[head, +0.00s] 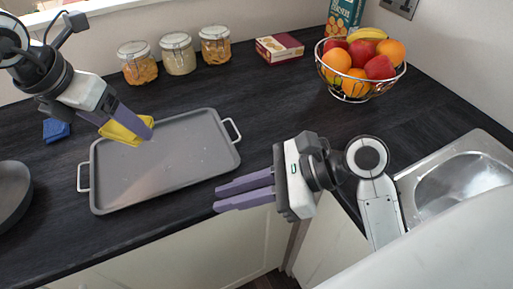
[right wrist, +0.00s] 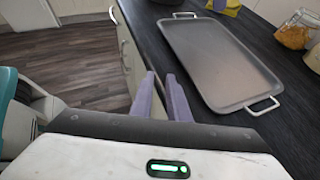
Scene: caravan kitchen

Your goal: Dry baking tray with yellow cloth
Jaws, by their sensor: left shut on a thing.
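The grey baking tray (head: 165,172) lies flat on the dark counter, with a metal handle at each end. Small light specks show on its surface. It also shows in the right wrist view (right wrist: 215,60). My left gripper (head: 145,130) is shut on the yellow cloth (head: 122,135), over the tray's far left part. Whether the cloth touches the tray I cannot tell. In the right wrist view the cloth (right wrist: 226,5) shows at the top edge. My right gripper (head: 217,197) is empty, its fingers a little apart, near the tray's front right corner. Its fingers also show in the right wrist view (right wrist: 162,82).
Three glass jars (head: 178,55) and a red box (head: 279,47) stand at the back. A fruit basket (head: 350,85) is at the back right. A sink (head: 460,180) is at the right. A blue sponge (head: 56,129) and a dark pan (head: 12,190) are at the left.

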